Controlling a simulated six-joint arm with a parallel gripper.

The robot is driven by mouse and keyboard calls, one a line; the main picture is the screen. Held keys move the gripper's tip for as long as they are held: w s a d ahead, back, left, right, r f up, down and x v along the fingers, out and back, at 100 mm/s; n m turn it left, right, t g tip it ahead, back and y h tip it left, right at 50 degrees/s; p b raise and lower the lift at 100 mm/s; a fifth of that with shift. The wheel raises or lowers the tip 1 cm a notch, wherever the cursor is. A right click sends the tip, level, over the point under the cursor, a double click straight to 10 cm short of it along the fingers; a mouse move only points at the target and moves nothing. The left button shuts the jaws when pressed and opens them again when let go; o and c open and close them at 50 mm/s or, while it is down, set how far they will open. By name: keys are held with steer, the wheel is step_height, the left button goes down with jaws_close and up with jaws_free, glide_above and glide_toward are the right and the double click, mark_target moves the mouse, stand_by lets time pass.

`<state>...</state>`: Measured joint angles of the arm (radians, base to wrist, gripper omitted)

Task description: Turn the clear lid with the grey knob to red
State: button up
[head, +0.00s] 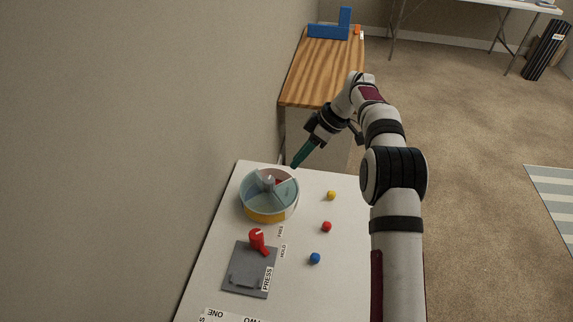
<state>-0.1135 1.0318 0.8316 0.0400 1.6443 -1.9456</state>
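The clear lid (257,199) lies on a round container (266,217) on the white table. Its knob (268,182) looks grey and sits near the middle. The container's front wall looks yellow-orange, and a small patch of red shows through the lid behind the knob. My gripper (297,162) has teal fingers and points down and left. In the picture it is just above and right of the container, apart from the knob. The fingers look close together, but any gap is too small to tell. I see nothing held.
A yellow ball (331,195), a red ball (326,226) and a blue ball (314,258) lie right of the container. A grey plate (240,262) with a red lever (257,239) is in front. The wall (130,130) is close on the left.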

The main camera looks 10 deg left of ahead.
mark_target(271, 170)
steer(key=m, duration=0.2)
steer(key=w+a+f+m+y, duration=0.1)
steer(key=m, duration=0.1)
steer(key=w+a+m+t, duration=0.1)
steer(key=m, duration=0.1)
steer(key=shift+w+f, duration=0.1)
steer(key=shift+f, duration=0.15)
jaws_close()
steer(key=shift+m+t+y, duration=0.3)
steer(key=shift+m, duration=0.5)
steer(key=x, duration=1)
steer(key=shift+w+a, duration=0.15)
steer(key=shift+s+a, duration=0.3)
steer(key=shift+a, duration=0.3)
